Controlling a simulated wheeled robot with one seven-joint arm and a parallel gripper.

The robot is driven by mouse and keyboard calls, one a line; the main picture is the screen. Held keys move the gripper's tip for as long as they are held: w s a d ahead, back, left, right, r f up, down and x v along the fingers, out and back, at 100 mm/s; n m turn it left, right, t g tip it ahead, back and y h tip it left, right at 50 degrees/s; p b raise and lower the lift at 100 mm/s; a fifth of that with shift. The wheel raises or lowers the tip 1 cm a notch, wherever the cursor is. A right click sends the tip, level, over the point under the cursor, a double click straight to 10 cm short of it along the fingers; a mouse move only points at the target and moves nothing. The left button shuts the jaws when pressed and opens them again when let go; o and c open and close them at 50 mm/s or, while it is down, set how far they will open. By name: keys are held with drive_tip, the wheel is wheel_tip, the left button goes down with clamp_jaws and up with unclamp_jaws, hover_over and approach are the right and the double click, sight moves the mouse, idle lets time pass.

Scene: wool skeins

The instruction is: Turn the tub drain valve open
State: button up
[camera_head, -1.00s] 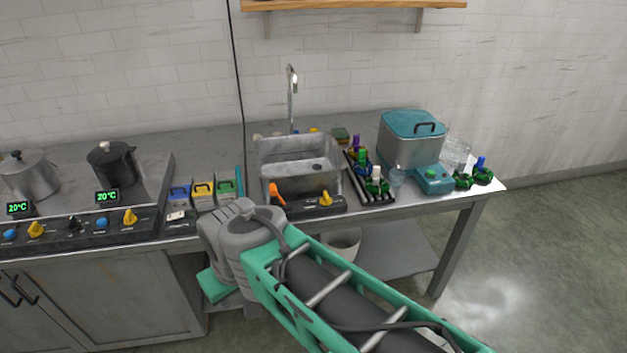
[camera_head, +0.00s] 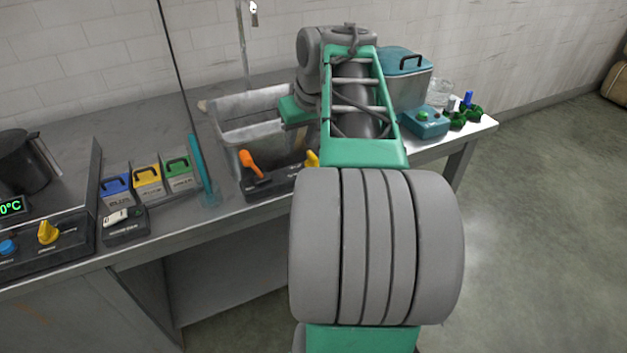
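The grey metal tub (camera_head: 232,143) is set into the counter, its right part hidden behind my arm. Labels are too small to read, so I cannot tell which is the drain valve. A green part at the end of my arm, seemingly my gripper (camera_head: 294,112), is over the tub's right part, above and behind the panel. Its fingers are not visible.
Blue, yellow and green boxes (camera_head: 148,180) and a teal upright piece (camera_head: 203,168) stand left of the tub. A teal-lidded pot (camera_head: 405,75) and green-based items (camera_head: 464,114) are at the right. The tap (camera_head: 253,12) rises behind the tub.

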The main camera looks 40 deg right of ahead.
drive_tip(key=d+f, duration=0.1)
drive_tip(key=f, duration=0.1)
drive_tip(key=w+d+f+b, duration=0.1)
drive_tip(key=d+f, duration=0.1)
drive_tip(key=f, duration=0.1)
drive_tip(key=d+f+b, duration=0.1)
drive_tip(key=d+f, duration=0.1)
drive_tip(key=shift+w+d+f, duration=0.2)
drive_tip(key=shift+w+f, duration=0.1)
drive_tip(key=shift+c, duration=0.3)
clamp_jaws()
